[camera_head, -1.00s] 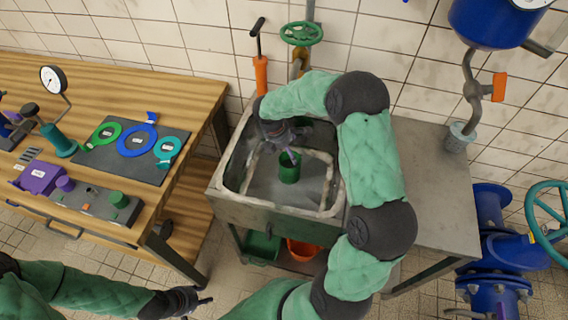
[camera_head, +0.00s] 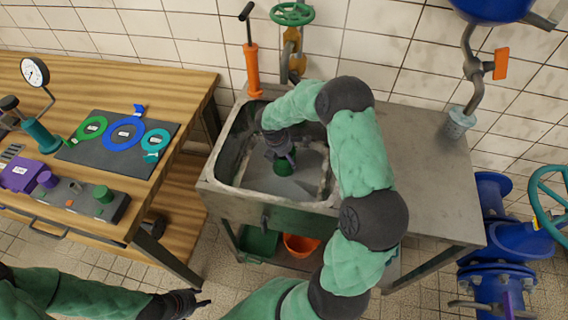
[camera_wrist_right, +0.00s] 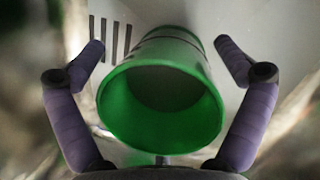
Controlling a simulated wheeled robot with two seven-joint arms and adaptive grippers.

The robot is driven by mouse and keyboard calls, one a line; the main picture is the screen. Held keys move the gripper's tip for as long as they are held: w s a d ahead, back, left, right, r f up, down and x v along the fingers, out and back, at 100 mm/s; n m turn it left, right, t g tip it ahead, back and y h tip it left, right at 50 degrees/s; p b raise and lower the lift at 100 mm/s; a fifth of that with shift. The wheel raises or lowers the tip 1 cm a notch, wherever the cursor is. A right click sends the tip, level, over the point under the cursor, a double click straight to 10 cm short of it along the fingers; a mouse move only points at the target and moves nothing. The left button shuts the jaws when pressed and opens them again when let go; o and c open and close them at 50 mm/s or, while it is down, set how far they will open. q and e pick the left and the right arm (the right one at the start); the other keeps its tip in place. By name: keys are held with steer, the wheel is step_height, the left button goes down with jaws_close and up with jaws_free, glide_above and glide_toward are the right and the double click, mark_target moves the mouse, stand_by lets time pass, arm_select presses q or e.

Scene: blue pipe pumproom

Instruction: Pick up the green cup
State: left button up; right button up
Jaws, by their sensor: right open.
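The green cup (camera_head: 284,168) stands in the sink basin, partly hidden in the head view by my right gripper (camera_head: 283,152) just above it. In the right wrist view the cup (camera_wrist_right: 162,98) is large and central, its open mouth facing the camera. The right gripper's two purple fingers (camera_wrist_right: 163,62) are spread, one on each side of the cup, with gaps visible between them and its wall. My left gripper (camera_head: 190,302) is low at the left of the head view, away from the sink, and too small to tell open from shut.
The metal sink (camera_head: 226,195) has raised walls around the cup. A wooden bench (camera_head: 190,110) with a gauge and coloured rings stands at the left. A green tap wheel (camera_head: 292,13) and an orange pump (camera_head: 252,70) stand behind. The steel counter (camera_head: 425,170) at right is clear.

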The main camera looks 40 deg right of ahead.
steer(key=shift+r, duration=0.1)
steer(key=c, duration=1.4)
steer(key=shift+r, duration=0.1)
steer(key=shift+c, duration=0.2)
